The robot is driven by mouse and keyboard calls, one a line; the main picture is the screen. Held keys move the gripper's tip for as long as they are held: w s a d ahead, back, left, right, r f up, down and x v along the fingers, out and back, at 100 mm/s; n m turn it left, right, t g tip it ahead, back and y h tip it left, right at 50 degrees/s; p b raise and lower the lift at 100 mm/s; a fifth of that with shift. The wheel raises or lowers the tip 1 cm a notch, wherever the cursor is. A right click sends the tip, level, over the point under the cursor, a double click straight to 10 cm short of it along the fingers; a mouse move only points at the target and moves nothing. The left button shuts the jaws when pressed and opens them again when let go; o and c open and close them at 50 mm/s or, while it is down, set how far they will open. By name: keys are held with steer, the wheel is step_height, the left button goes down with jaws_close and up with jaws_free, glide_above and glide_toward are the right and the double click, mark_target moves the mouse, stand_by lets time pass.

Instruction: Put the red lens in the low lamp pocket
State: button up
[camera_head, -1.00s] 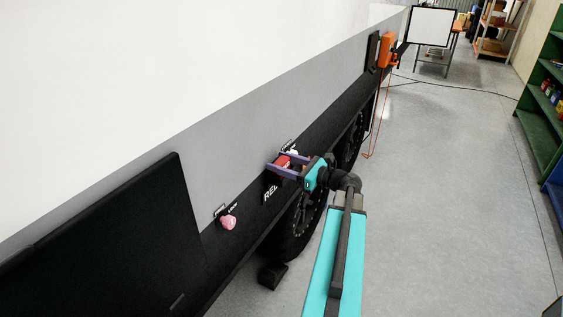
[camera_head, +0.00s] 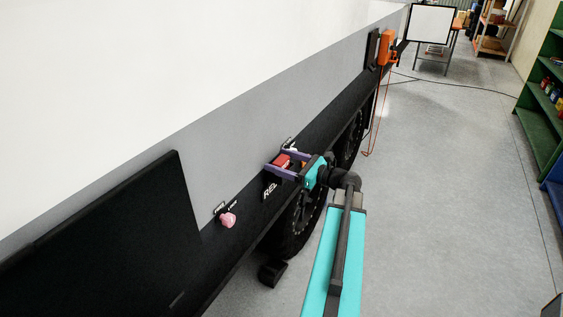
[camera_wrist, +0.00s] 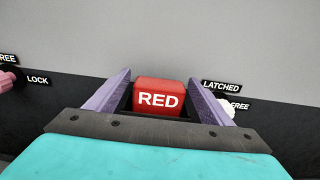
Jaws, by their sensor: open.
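The red lens (camera_wrist: 159,97), marked RED, sits at the caravan's black lower panel in the wrist view. It also shows in the head view (camera_head: 283,160). My gripper (camera_wrist: 159,88) is open, with one purple finger on each side of the lens and a dark gap visible beside it. In the head view my gripper (camera_head: 281,165) reaches to the side of the caravan above the wheel. The low lamp pocket is not clearly visible; the lens and fingers cover the panel there.
A pink knob (camera_head: 228,220) by FREE and LOCK labels is left of my gripper. A white knob (camera_wrist: 228,106) by LATCHED and FREE labels is close to the right finger. A wheel (camera_head: 297,225) is below.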

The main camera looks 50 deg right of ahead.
steer(key=shift+s, duration=0.15)
steer(key=b+v, duration=0.3)
steer(key=v, duration=0.8)
steer(key=shift+s+b, duration=0.3)
steer(key=shift+s, duration=0.05)
steer(key=shift+d, duration=0.1)
stand_by(0.4)
